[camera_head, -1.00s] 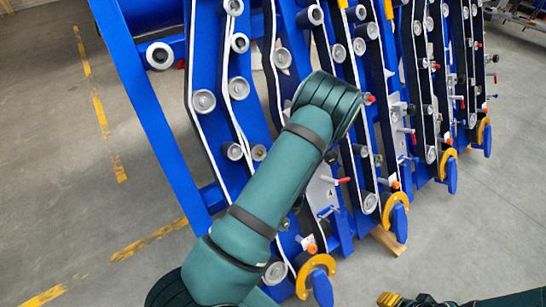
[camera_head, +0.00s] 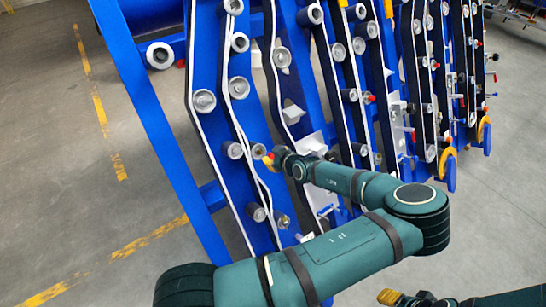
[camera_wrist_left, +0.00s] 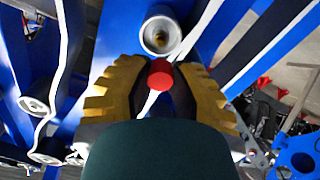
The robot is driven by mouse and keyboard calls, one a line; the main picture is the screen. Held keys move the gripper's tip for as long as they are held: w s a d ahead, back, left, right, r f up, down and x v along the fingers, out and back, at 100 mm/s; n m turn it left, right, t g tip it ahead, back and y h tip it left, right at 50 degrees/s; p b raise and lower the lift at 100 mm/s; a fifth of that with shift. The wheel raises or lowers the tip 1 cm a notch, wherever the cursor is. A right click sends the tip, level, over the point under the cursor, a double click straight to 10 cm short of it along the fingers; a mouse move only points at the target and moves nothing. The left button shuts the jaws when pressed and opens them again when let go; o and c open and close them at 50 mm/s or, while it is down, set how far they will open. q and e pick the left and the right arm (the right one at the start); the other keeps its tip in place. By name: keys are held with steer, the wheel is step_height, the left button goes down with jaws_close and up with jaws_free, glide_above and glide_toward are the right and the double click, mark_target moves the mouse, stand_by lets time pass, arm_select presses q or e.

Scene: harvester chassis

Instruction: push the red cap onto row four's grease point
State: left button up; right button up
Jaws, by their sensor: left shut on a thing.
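My left gripper (camera_head: 270,157) reaches in among the blue row units in the head view, its yellow fingertips pointing left. In the left wrist view its ridged yellow fingers (camera_wrist_left: 158,85) are shut on the red cap (camera_wrist_left: 160,73), held between their tips. A grey cylinder (camera_wrist_left: 161,33) with a brownish centre lies just beyond the cap; I cannot tell whether they touch. Which fitting is row four's grease point is not clear. My right gripper (camera_head: 389,298) shows only as a yellow tip at the bottom edge of the head view; its opening cannot be seen.
Blue row units with grey rollers (camera_head: 204,101) and black-and-white edges stand close together around the left gripper. Red-tipped levers and yellow rings (camera_head: 447,163) stick out on the right. Open concrete floor (camera_head: 60,190) lies at the left and front right.

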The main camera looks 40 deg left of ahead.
mark_target(262, 153)
stand_by(0.3)
arm_select(q)
steer(key=shift+a+f+b, duration=0.2)
steer(key=shift+f+b, duration=0.05)
steer(key=shift+b, duration=0.1)
steer(key=b+x, duration=0.2)
steer(key=x, duration=0.1)
steer(key=shift+w+a+f+b, duration=0.25)
steer(key=shift+a+b, duration=0.15)
steer(key=shift+a, duration=0.2)
stand_by(0.5)
steer(key=shift+b+x, duration=0.7)
steer(key=shift+x, duration=0.4)
steer(key=shift+p+v, duration=1.45)
steer(key=shift+v, duration=0.75)
